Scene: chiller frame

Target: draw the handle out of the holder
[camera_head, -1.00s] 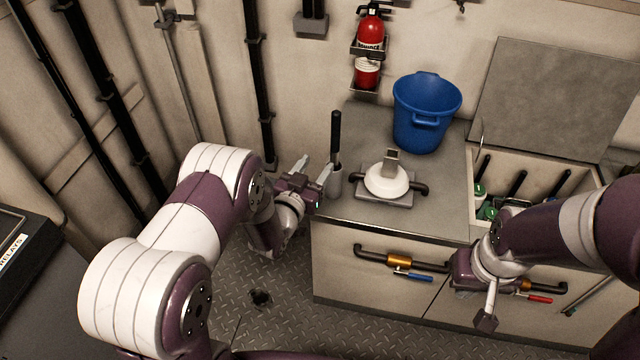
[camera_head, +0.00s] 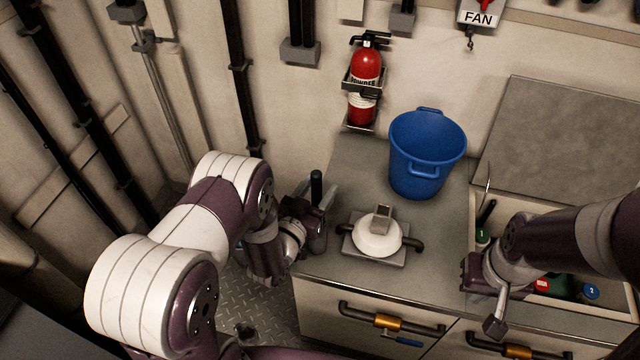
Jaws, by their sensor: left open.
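The black handle (camera_head: 316,187) stands upright at the left end of the counter, its upper part showing above my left gripper. The holder (camera_head: 331,193) is mostly hidden behind that gripper, so how deep the handle sits in it cannot be told. My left gripper (camera_head: 318,205) is open, with its fingers close around or beside the handle. My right gripper (camera_head: 499,310) hangs in front of the counter's right part, pointing down, away from the handle; its jaw state is unclear.
A white domed fitting (camera_head: 377,238) with black side pipes sits right of the handle. A blue bucket (camera_head: 426,150) stands behind it. An open bin (camera_head: 479,205) with a raised lid (camera_head: 560,130) is at right. A fire extinguisher (camera_head: 366,75) hangs on the wall.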

